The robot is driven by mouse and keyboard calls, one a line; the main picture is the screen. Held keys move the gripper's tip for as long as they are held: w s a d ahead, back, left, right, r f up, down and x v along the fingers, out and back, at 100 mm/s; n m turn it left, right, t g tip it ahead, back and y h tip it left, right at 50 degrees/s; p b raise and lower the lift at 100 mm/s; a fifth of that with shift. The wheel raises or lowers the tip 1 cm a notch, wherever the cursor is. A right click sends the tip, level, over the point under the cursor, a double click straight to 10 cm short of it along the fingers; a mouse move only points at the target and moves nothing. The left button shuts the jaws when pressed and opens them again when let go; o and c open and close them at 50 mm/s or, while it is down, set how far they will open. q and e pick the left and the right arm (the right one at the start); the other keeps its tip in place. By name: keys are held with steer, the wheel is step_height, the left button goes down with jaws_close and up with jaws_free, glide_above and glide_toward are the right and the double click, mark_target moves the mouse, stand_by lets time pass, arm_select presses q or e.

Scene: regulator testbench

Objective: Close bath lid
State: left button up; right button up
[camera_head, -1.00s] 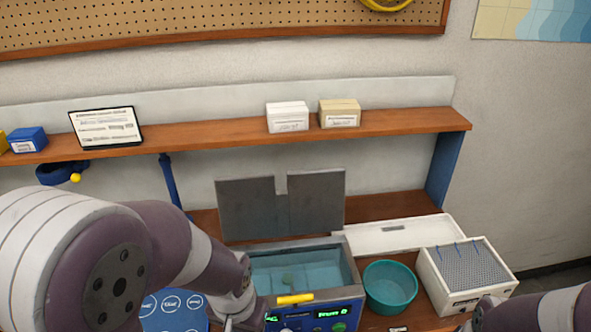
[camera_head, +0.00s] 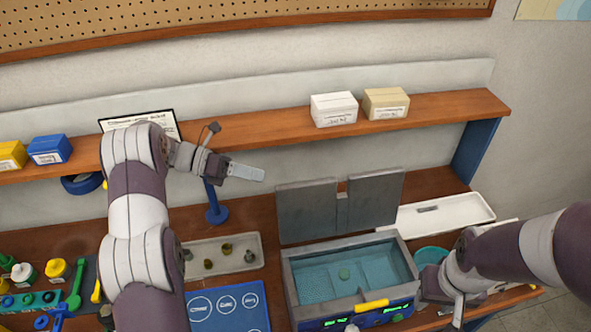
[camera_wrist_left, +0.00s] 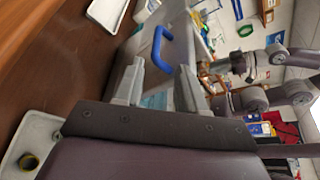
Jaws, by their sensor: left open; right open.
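The bath (camera_head: 290,285) is a grey metal tank of clear water with a small greenish thing inside. Its grey lid (camera_head: 375,203) stands open, upright at the rear edge, with a notch in its top. My left gripper (camera_head: 262,173) is open and raised to the left of the lid, a little above its top edge, apart from it. In the left wrist view its open fingers (camera_wrist_left: 158,86) have nothing between them; beyond them shows a blue handle (camera_wrist_left: 157,50) on a grey panel that looks like the lid. My right gripper (camera_head: 457,312) is open near the bath's front right corner.
A shelf (camera_head: 260,128) with boxes runs behind the lid. A blue post (camera_head: 216,205) and a tray of small parts (camera_head: 225,262) stand left of the bath.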

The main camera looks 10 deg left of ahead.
mark_target(288, 184)
arm_select(q)
steer(key=p+x, duration=0.4)
steer(key=x, duration=0.5)
steer(key=shift+w, duration=0.1)
steer(key=shift+d+f, duration=0.1)
steer(key=shift+f, duration=0.05)
steer(key=shift+a+f, duration=0.1)
steer(key=shift+a, duration=0.3)
steer(key=c, duration=0.4)
jaws_close()
steer(key=shift+d, duration=0.15)
arm_select(e)
steer(key=r, duration=0.2)
steer(key=a+r, duration=0.1)
steer(key=r, duration=0.2)
steer(key=shift+a+r, duration=0.15)
